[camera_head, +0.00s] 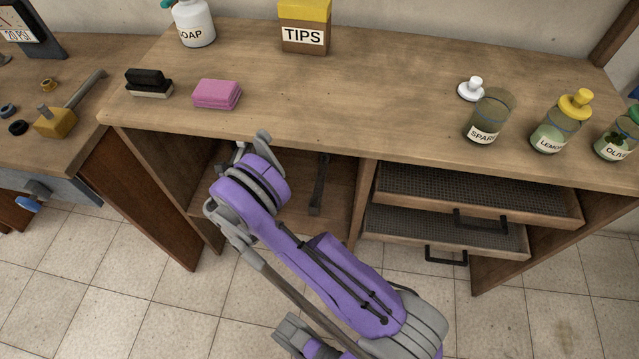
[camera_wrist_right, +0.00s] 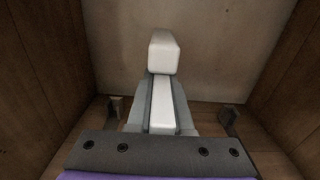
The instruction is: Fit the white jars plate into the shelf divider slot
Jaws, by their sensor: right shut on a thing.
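The white plate (camera_wrist_right: 163,58) shows nearly edge-on in the right wrist view, as a pale bar with a thicker far end. My right gripper (camera_wrist_right: 161,112) is shut on it, with a grey finger on each side. In the head view my right gripper (camera_head: 252,147) reaches to the left shelf opening under the bench; the plate is hidden there. A dark slotted bracket (camera_head: 318,185) stands on the shelf floor to its right. Dark brackets show left (camera_wrist_right: 116,106) and right (camera_wrist_right: 229,121) of the fingers. Any lettering on the plate is not visible. My left gripper is not in view.
Wooden walls (camera_wrist_right: 38,80) flank the compartment, with a pale back wall. Two mesh drawers (camera_head: 480,195) stand partly open to the right. On the bench (camera_head: 390,90) are a pink sponge (camera_head: 217,94), a black brush (camera_head: 149,80), a TIPS box (camera_head: 304,35) and jars (camera_head: 488,115).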

